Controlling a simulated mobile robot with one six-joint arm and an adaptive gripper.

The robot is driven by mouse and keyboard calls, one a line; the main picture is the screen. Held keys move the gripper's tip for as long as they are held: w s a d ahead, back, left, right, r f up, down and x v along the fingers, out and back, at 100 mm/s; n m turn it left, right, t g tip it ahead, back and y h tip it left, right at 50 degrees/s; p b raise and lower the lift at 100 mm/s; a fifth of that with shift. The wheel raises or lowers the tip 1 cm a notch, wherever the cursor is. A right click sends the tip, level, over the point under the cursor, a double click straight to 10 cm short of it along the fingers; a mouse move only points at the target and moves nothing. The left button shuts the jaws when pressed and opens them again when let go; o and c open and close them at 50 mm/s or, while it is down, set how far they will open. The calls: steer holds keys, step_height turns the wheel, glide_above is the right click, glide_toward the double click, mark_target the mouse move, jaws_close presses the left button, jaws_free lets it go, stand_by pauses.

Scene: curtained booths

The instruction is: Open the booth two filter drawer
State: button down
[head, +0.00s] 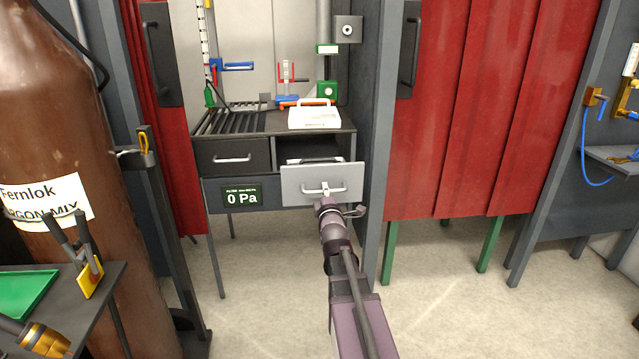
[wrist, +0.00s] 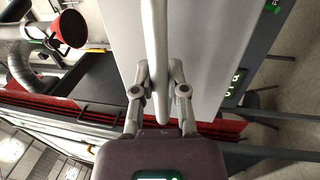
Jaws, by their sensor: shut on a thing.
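A drawer with a light grey front (head: 300,184) is at the right of the dark bench in the middle booth, in the head view. It stands out from the bench, with a dark gap and a strip of its inside showing behind its front. No booth number is readable. My gripper (head: 325,190) is at this front, shut on its pale bar handle (head: 341,189). In the wrist view my gripper (wrist: 158,78) has a finger on each side of the handle (wrist: 156,35), and the grey front (wrist: 208,45) fills the space behind.
A dark closed drawer (head: 232,158) is at the left, above a display (head: 241,197) reading 0 Pa. A white case (head: 314,117) and a slatted grate (head: 232,121) are on the bench top. A brown gas cylinder (head: 45,130) stands left; red curtains (head: 480,100) hang right. Floor in front is open.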

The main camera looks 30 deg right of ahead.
steer(key=shift+r+v, duration=0.2)
steer(key=shift+v, duration=0.95)
steer(key=shift+a, duration=0.1)
steer(key=c, duration=0.6)
jaws_free()
steer(key=shift+c, duration=0.2)
steer(key=shift+s, duration=0.2)
